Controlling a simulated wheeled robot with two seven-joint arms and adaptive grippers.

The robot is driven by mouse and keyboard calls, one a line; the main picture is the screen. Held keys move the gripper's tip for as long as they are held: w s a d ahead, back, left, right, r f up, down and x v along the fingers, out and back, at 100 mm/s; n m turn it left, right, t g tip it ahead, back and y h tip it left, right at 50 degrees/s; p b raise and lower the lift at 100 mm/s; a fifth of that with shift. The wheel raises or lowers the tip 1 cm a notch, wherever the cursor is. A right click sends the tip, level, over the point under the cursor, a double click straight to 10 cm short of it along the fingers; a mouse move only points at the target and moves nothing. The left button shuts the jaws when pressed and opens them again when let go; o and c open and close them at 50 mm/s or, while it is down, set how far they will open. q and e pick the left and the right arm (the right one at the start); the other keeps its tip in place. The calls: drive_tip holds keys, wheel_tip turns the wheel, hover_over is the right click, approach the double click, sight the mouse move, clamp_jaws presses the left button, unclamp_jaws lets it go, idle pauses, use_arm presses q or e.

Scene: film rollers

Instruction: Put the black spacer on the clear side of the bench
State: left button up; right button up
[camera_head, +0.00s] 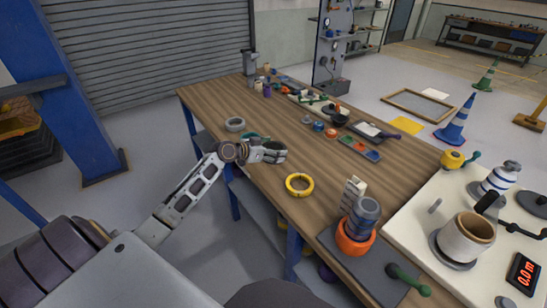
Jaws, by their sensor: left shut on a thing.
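My left gripper (272,151) reaches in from the left over the near left edge of the wooden bench (225,105). It is shut on a small dark thing, which looks like the black spacer (279,156); the fingers hide much of it. Whether it touches the bench top is hard to tell. My right gripper is not in view.
Jars, dishes and trays (360,147) line the bench's far side. An orange-based grey roller (357,225) stands on a dark plate at the near end, beside a white machine top (420,215). Bare wood shows around the yellow ring and along the near side.

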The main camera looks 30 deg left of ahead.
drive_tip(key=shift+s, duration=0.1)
use_arm(q)
drive_tip(key=shift+f, duration=1.8)
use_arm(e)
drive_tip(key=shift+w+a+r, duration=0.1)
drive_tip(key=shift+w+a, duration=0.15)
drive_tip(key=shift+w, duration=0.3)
use_arm(q)
drive_tip(key=shift+f+b, duration=0.1)
drive_tip(key=shift+b, duration=0.2)
drive_tip(key=o, duration=0.9)
drive_tip(key=shift+o, duration=0.3)
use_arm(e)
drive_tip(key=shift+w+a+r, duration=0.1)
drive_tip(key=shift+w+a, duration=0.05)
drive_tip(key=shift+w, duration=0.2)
